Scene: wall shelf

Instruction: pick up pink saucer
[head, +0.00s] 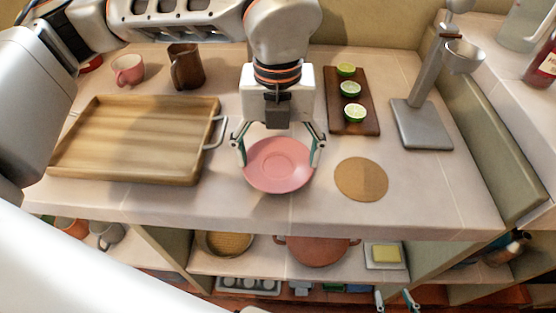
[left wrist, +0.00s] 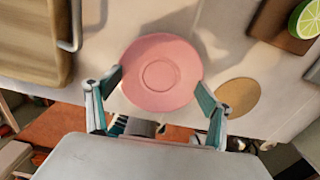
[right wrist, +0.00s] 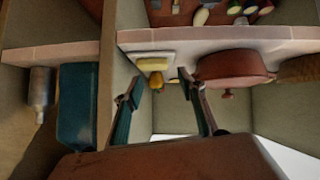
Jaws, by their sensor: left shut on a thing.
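The pink saucer (head: 278,168) is at the front of the countertop, between the wooden tray and a round cork mat. It also shows in the left wrist view (left wrist: 160,72). My left gripper (head: 279,158) comes down from above, with one finger at each side of the saucer's rim, shut on it. I cannot tell whether the saucer is lifted off the counter. My right gripper (head: 396,299) is low in front of the shelf below the counter. In the right wrist view its fingers (right wrist: 160,82) are apart with nothing between them.
The wooden tray (head: 140,140) lies to the left, its metal handle near my left gripper. The cork mat (head: 361,179) lies close right of the saucer. A dark board (head: 340,121) with lime halves and a metal stand (head: 421,125) are further right. Pots and a butter dish (head: 385,254) fill the shelf below.

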